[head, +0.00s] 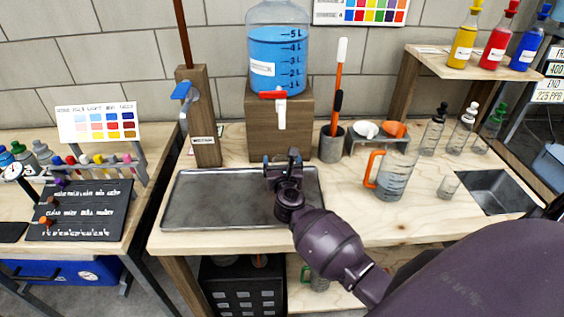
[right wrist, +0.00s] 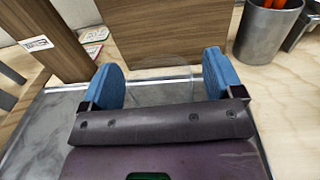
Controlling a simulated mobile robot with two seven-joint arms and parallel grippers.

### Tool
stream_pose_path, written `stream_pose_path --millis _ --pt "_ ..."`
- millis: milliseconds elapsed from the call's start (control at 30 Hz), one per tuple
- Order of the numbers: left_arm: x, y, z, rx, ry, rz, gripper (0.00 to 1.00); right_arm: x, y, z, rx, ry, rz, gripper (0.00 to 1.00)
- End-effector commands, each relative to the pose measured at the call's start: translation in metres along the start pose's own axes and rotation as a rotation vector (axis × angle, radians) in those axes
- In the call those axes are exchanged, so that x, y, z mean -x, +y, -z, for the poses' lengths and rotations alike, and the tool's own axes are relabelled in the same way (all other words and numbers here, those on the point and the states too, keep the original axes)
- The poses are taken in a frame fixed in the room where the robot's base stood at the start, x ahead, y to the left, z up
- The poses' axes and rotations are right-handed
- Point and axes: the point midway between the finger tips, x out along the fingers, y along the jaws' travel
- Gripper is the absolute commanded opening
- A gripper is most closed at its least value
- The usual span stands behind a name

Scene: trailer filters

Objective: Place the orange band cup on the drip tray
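My right gripper (head: 282,168) is over the back right part of the grey metal drip tray (head: 215,200). In the right wrist view its two blue fingers (right wrist: 165,80) stand well apart. A faint clear outline, like a see-through cup (right wrist: 163,92), shows between them. I cannot tell whether the fingers press on it, and its lower part is hidden behind the gripper body. No orange band shows on it. A small clear cup (head: 448,186) stands at the right on the bench, with no clear band colour. My left gripper is not in view.
A water jug (head: 280,60) with a red-handled tap stands on a wooden block (head: 262,130) behind the tray. A post (head: 198,120) with a blue-handled tap is at its left. An orange-handled pitcher (head: 395,178), a utensil holder (head: 332,145) and a sink (head: 495,190) are to the right.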

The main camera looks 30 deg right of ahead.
Motion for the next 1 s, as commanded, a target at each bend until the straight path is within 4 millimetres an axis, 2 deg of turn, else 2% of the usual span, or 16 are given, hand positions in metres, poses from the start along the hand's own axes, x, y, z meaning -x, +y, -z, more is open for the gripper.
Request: stream_pose_path --millis 333,467,800,1000 --pt "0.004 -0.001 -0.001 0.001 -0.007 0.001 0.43 0.002 0.000 -0.004 -0.001 0.000 -0.001 0.86" --pt "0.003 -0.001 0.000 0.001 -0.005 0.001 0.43 0.020 0.000 -0.002 -0.003 0.002 -0.001 0.86" --pt "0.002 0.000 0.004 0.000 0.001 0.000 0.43 0.085 0.000 -0.002 -0.001 0.002 0.000 0.86" --pt "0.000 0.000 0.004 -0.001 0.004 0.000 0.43 0.111 0.000 -0.002 -0.001 0.002 0.000 0.86"
